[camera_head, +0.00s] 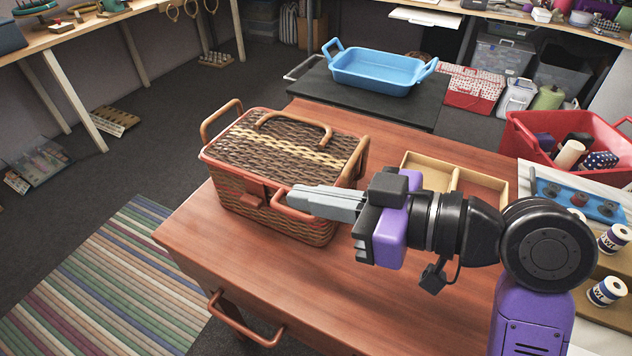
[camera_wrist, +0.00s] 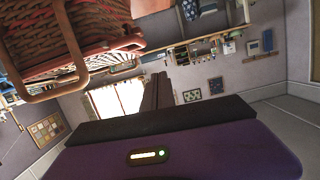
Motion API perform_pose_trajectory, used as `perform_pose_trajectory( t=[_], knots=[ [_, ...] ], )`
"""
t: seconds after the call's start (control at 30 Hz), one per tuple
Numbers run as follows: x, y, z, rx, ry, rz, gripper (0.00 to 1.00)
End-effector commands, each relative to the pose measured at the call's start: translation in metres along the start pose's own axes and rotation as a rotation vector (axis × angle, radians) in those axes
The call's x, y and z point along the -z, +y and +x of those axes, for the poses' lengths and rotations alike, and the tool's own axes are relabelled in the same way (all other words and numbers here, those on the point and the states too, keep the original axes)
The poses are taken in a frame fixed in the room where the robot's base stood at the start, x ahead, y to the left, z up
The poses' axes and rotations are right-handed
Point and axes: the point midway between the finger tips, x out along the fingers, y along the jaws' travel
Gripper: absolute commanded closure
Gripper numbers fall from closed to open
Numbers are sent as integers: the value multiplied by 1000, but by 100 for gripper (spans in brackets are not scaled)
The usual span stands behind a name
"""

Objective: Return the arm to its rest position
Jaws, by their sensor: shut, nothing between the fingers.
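My gripper (camera_head: 312,203) is shut and empty, with its grey fingers pointing left over the wooden table. In the head view its tips lie in front of the right part of a wicker sewing basket (camera_head: 262,208), close to its near handle; I cannot tell whether they touch. The basket is brown with a lighter band, its lid is down, and it has reddish handles. In the wrist view the basket (camera_wrist: 70,36) fills the upper left, and the shut fingers (camera_wrist: 157,92) show at the centre.
A wooden divided tray (camera_head: 430,173) lies behind my wrist. A red bin (camera_head: 545,150) with spools and a blue tray (camera_head: 560,192) stand at the right. A blue basin (camera_head: 375,72) sits on a black surface behind. The table's front (camera_head: 330,300) is clear.

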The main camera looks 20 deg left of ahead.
Motion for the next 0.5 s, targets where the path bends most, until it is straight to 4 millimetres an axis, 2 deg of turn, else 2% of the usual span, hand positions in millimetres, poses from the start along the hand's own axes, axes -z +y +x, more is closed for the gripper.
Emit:
perform_pose_trajectory(
  t=[0.03,0.2,0.33,0.5],
  knots=[
    [-2,1,-14,-7,1,3,100],
    [-2,-1,-49,-6,2,1,100],
    [-2,-2,-69,-6,3,1,100],
    [-2,-4,-83,-3,3,1,100]
  ],
)
